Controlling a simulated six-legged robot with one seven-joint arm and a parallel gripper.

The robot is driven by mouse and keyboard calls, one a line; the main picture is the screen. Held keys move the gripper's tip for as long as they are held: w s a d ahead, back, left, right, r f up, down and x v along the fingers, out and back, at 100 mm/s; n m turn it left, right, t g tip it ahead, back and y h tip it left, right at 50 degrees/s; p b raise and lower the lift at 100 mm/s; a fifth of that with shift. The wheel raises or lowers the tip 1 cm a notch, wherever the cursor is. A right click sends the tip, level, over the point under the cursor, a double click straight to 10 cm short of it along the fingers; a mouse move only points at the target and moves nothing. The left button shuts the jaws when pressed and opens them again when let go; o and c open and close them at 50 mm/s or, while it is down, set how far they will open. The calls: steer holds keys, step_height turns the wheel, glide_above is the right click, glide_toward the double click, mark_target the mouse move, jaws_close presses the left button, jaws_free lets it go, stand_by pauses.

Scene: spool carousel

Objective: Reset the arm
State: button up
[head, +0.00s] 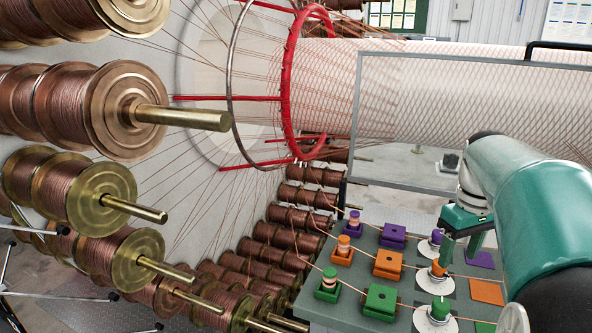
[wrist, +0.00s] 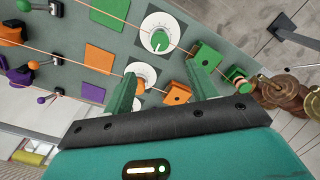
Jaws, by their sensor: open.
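My gripper (head: 460,250) is open and empty in the head view, over the right part of a grey panel (head: 365,232). Its two green fingers spread apart in the wrist view (wrist: 165,68), with nothing between them but the panel beyond. My teal arm reaches in from the right of the head view. In the wrist view, a white dial with a green knob (wrist: 160,33) lies beyond the fingers. A second white dial (wrist: 146,74) is partly hidden by the left finger. An orange block (wrist: 176,93) and a green block (wrist: 206,55) show near the right finger.
Copper wires cross the panel past purple (head: 393,234), orange (head: 387,263) and green blocks (head: 380,300). Coloured square pads, such as an orange one (head: 487,291), lie at right. Copper spools (head: 122,110) on rods fill the left. A red ring (head: 290,85) and mesh guard stand behind.

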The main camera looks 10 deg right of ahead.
steer(key=s+a+f+t, duration=0.2)
steer(key=s+a, duration=0.1)
steer(key=a, duration=0.6)
steer(key=s+a+f+t, duration=0.1)
steer(key=s+a, duration=0.2)
steer(key=a, duration=0.6)
steer(key=s+a+f+m+t, duration=0.1)
steer(key=s+a, duration=0.3)
steer(key=a, duration=0.5)
steer(key=shift+f+t, duration=0.8)
steer(key=shift+f, duration=0.05)
steer(key=shift+d, duration=0.1)
steer(key=c, duration=0.5)
steer(key=shift+o, duration=0.2)
steer(key=shift+d, duration=0.15)
